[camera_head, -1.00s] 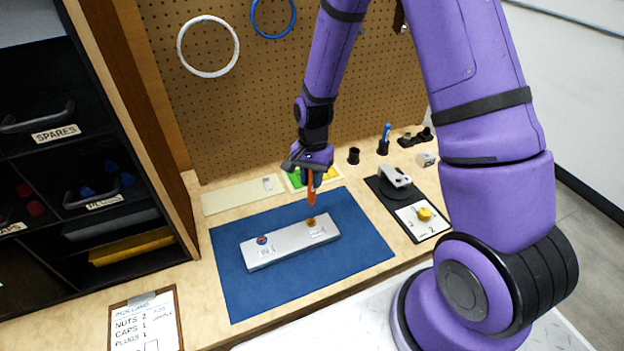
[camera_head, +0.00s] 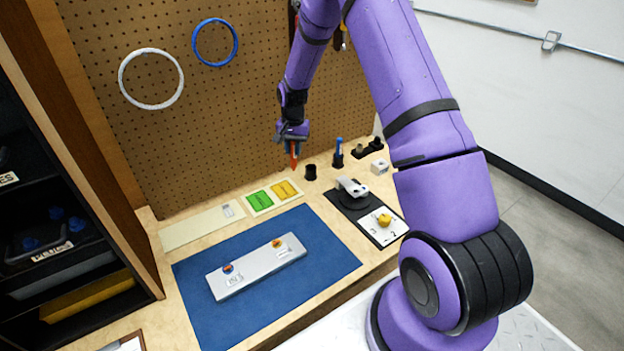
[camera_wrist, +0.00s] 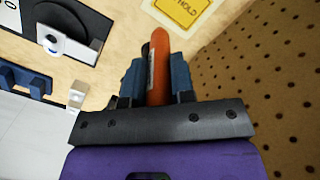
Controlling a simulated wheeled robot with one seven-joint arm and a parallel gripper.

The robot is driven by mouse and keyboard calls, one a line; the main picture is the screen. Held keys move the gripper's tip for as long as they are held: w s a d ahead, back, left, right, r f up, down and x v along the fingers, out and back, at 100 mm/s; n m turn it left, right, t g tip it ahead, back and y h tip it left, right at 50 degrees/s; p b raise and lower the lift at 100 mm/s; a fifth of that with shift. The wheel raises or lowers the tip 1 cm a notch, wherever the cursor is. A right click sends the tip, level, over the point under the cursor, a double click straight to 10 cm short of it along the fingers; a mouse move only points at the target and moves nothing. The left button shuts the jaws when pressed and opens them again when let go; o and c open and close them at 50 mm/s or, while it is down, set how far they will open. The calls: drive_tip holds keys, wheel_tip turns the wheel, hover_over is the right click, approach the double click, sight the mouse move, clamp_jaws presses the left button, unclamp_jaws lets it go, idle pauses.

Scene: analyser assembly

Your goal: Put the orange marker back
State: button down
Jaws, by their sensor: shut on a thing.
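My gripper (camera_head: 293,141) is shut on the orange marker (camera_head: 294,157), which points tip down in the head view. In the wrist view the orange marker (camera_wrist: 158,62) stands out between the two blue-grey fingers of my gripper (camera_wrist: 157,80). The marker hangs above the back of the bench, in front of the pegboard. An empty-looking black cup (camera_head: 311,172) stands just right of and below the marker. A second black cup (camera_head: 338,160) to its right holds a blue marker (camera_head: 338,146).
A blue mat (camera_head: 330,262) bears a grey bar (camera_head: 257,274). Green and yellow cards (camera_head: 272,195) lie behind it. A black device (camera_head: 353,192) with a white lever and a yellow-knobbed dial plate (camera_head: 384,221) lie right. Dark shelves (camera_head: 60,190) stand left; the pegboard (camera_head: 240,130) rises behind.

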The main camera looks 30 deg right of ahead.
drive_tip(key=w+d, duration=0.4)
drive_tip(key=d, duration=0.5)
drive_tip(key=shift+h, duration=0.3)
wheel_tip(320, 180, down, 9)
drive_tip(key=shift+f, duration=0.2)
drive_tip(key=shift+f, duration=0.15)
drive_tip(key=c, duration=1)
unclamp_jaws()
drive_tip(key=shift+o, duration=0.2)
